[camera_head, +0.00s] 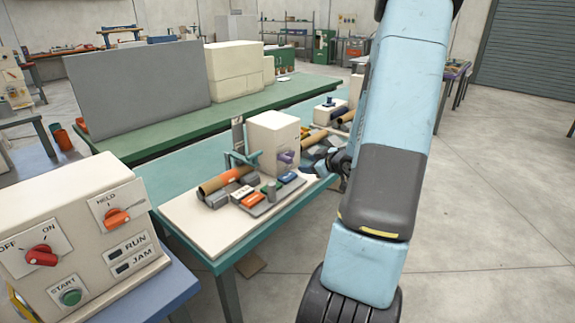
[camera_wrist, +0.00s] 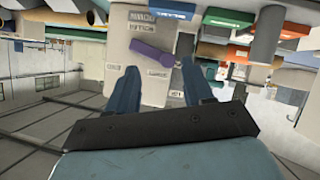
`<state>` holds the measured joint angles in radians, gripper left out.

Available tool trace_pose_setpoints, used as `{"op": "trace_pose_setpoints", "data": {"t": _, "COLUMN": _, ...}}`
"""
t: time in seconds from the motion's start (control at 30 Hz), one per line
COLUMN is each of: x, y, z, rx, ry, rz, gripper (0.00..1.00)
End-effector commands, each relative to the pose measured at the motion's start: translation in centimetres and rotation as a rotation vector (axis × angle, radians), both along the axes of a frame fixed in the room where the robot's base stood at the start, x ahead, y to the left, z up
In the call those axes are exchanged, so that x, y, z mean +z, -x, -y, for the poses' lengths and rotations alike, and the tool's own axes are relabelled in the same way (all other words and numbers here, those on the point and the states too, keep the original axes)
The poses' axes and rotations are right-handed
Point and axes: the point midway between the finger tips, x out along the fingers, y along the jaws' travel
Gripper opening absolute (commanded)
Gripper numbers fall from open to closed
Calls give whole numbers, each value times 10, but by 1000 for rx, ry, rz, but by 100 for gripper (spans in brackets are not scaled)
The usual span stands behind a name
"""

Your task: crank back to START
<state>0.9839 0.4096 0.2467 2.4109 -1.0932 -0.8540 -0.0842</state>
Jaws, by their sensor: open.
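The winder is a cream box (camera_head: 270,138) on a cream base plate at the near end of the teal table. A purple handle (camera_head: 286,157) sticks out low on its right side. In the wrist view the purple handle (camera_wrist: 152,53) lies slanted just beyond my fingertips, in front of the box face with small labels, most too blurred to read. My gripper (camera_wrist: 158,65) is open and empty, its two blue fingers on either side of the handle's line and apart from it. In the head view my gripper (camera_head: 338,162) is right of the winder, partly hidden by my arm.
A control cabinet (camera_head: 85,235) at near left has a red OFF/ON knob (camera_head: 41,256), an orange knob (camera_head: 117,217) and a green START button (camera_head: 70,297). A brown tube (camera_head: 220,182) and several small blocks lie on the base plate. Grey pieces clutter the table behind.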

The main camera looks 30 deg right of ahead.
Motion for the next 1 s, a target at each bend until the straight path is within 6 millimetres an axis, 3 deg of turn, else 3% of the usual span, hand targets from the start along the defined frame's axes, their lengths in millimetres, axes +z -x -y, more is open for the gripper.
{"op": "trace_pose_setpoints", "data": {"t": 0.2, "x": -26, "y": 22, "z": 11, "rx": 75, "ry": -168, "rz": 173, "gripper": 51}}
{"op": "trace_pose_setpoints", "data": {"t": 0.57, "x": -29, "y": 49, "z": 17, "rx": 124, "ry": -327, "rz": 375, "gripper": 51}}
{"op": "trace_pose_setpoints", "data": {"t": 0.77, "x": -28, "y": 37, "z": 12, "rx": 131, "ry": -333, "rz": 387, "gripper": 51}}
{"op": "trace_pose_setpoints", "data": {"t": 1.0, "x": -29, "y": 0, "z": -2, "rx": 130, "ry": -332, "rz": 384, "gripper": 51}}
